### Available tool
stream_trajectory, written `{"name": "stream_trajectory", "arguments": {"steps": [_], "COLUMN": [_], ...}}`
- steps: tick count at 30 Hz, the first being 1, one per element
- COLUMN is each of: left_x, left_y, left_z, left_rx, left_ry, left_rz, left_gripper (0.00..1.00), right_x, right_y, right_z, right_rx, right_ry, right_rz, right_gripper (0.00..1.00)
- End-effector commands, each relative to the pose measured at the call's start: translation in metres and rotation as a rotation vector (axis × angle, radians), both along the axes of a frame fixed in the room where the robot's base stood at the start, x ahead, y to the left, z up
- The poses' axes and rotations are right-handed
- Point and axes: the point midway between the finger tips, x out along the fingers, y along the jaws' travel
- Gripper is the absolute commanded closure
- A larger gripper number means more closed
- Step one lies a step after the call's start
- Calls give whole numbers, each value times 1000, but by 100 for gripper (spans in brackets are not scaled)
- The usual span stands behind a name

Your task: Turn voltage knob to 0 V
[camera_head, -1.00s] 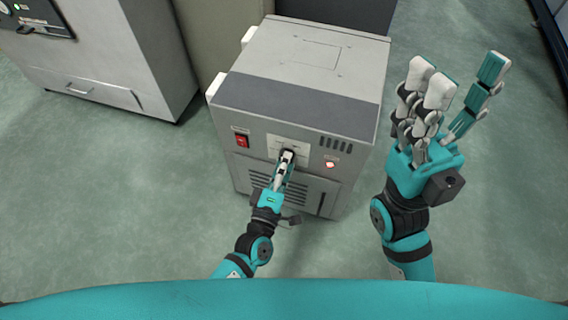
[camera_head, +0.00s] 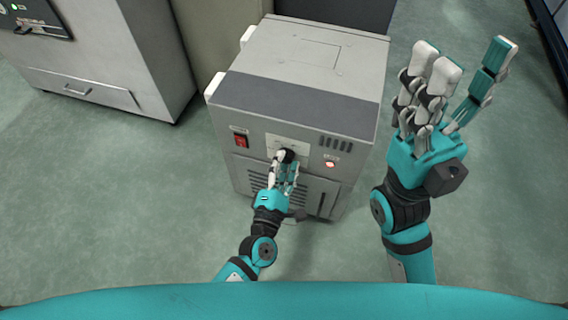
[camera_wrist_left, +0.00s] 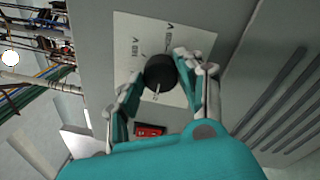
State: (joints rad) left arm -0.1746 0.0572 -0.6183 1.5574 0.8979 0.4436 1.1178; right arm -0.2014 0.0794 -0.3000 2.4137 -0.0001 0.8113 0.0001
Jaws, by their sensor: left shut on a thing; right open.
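The black voltage knob (camera_wrist_left: 160,72) sits on a white dial label (camera_wrist_left: 128,48) on the cabinet front, and a light pointer mark shows on it. In the head view the knob (camera_head: 286,156) is at the upper middle of the grey cabinet's front. My left gripper (camera_head: 284,168) is shut on the knob, with its fingers on either side of it in the left wrist view (camera_wrist_left: 158,82). The label's voltage figures are too small to read surely. My right gripper (camera_head: 459,68) is open and empty, raised to the right of the cabinet.
The grey cabinet (camera_head: 300,60) stands on the green floor. A red switch (camera_head: 241,141) is left of the knob and a lit red lamp (camera_head: 330,164) is right of it. Another grey cabinet (camera_head: 110,60) stands at left. The wrist view shows cables (camera_wrist_left: 40,40).

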Motion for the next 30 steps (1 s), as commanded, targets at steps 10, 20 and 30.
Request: {"name": "stream_trajectory", "arguments": {"steps": [10, 20, 30], "left_x": [0, 0, -9], "left_y": [1, 0, 3], "left_z": [0, 0, -2], "left_rx": [-10, -9, -6], "left_ry": [5, 3, 4], "left_rz": [1, 1, 0], "left_gripper": [95, 39, 39], "right_x": [-1, -1, -1], "right_y": [0, 1, 0], "right_z": [1, 0, 1], "right_rx": [1, -9, -5], "right_ry": [-5, -6, -10], "right_rz": [0, 1, 1], "right_gripper": [45, 45, 45]}}
